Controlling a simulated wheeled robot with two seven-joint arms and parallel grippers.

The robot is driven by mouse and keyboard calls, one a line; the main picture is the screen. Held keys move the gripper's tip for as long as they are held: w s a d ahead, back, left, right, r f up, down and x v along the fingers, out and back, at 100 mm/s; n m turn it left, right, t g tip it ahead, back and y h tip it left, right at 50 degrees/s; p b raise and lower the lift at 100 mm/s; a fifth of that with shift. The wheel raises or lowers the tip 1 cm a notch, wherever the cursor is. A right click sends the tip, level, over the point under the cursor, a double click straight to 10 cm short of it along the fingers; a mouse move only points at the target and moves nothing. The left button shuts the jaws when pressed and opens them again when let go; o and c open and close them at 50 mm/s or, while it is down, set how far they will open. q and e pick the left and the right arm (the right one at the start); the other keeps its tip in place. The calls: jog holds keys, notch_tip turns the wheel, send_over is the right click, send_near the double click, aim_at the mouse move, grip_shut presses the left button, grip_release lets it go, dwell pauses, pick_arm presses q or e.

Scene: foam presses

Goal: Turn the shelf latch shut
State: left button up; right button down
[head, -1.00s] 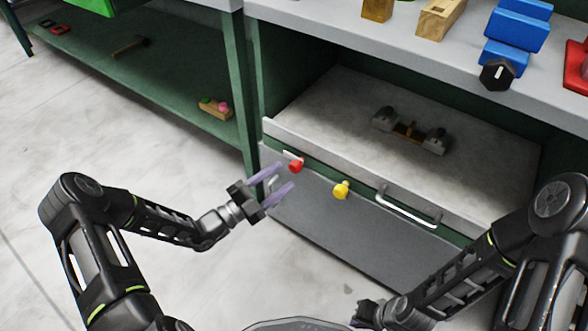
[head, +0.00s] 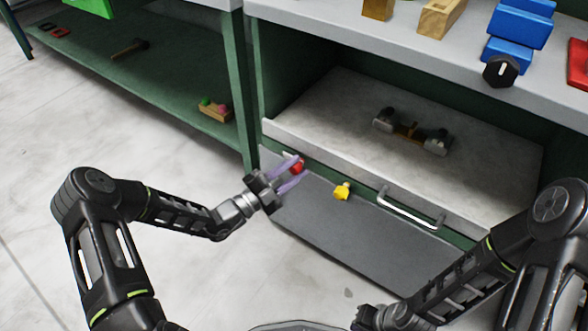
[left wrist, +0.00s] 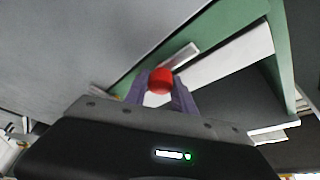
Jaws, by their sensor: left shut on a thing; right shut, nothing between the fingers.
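The sliding shelf (head: 470,110) has a latch with a red knob (head: 297,167) at the left of its front edge. In the left wrist view the red knob (left wrist: 160,80) sits between the purple fingers, and a pale bar lies just behind it. My left gripper (head: 296,174) is shut on the red knob. A yellow knob (head: 342,191) is on the shelf front, right of the red one. My right gripper (head: 362,318) is low in front of the shelf, shut and empty; its fingers are hard to make out.
A metal handle (head: 408,208) is on the shelf front, right of the yellow knob. A grey metal fixture (head: 410,132) lies on the shelf. The worktop (head: 330,22) above holds wooden and blue blocks. A green table leg (head: 238,90) stands left of the shelf.

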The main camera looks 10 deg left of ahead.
pick_arm(q)
grip_shut()
pick_arm(e)
jog(key=shift+r, duration=0.15)
